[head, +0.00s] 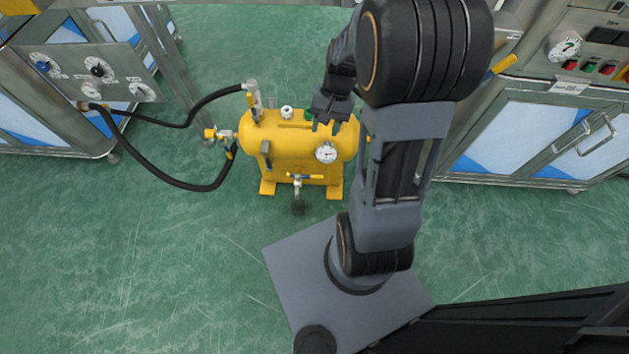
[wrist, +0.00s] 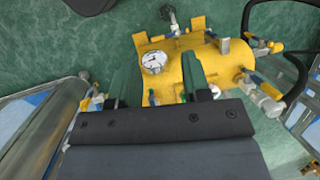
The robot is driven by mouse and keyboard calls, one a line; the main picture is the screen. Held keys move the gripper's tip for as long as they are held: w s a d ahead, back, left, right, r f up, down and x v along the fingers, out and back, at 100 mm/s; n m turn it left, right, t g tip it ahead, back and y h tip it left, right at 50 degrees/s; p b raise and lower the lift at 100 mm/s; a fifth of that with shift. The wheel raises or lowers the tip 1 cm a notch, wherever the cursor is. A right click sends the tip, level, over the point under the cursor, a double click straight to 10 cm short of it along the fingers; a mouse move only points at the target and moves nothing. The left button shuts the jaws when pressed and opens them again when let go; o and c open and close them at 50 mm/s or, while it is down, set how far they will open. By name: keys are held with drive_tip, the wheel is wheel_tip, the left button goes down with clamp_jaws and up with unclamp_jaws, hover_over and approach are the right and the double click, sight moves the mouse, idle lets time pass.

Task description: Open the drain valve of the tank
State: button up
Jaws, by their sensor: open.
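The yellow tank (head: 285,146) stands on the floor in the middle of the head view and also shows in the wrist view (wrist: 215,62). A valve with a yellow and blue lever (head: 303,177), apparently the drain valve, sticks out low on its near side; its lever lies roughly crosswise. The same valve shows at the top of the wrist view (wrist: 176,34). My gripper (head: 325,127) is open and empty, above the tank's right part behind the white gauge (head: 326,152). In the wrist view its fingers (wrist: 160,85) stand apart, pointing at the tank.
Black hoses (head: 190,186) run from the tank's left fittings to a steel panel (head: 92,72) with gauges. A steel cabinet (head: 520,140) with gauge and buttons stands at the right. Other valves and fittings rise from the tank. The green floor (head: 150,270) in front is clear.

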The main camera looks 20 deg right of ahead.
drive_tip(key=w+d+f+m+y+b, duration=0.1)
drive_tip(key=d+f+m+y+b, duration=0.15)
drive_tip(key=f, duration=0.65)
drive_tip(key=d+f+m+y+b, duration=0.2)
drive_tip(key=d+f+m, duration=0.15)
drive_tip(key=f, duration=0.55)
drive_tip(key=m+t+y+b, duration=0.7)
drive_tip(key=m+t+y, duration=0.1)
drive_tip(key=m+t, duration=0.35)
approach(310, 177)
drive_tip(key=shift+g, duration=0.45)
drive_tip(key=x, duration=0.3)
drive_tip(key=b+x, duration=0.1)
drive_tip(key=x, duration=0.3)
drive_tip(key=shift+w+a+r, duration=0.1)
drive_tip(key=shift+w+r, duration=0.05)
drive_tip(key=shift+w, duration=0.3)
drive_tip(key=shift+c, duration=0.2)
clamp_jaws()
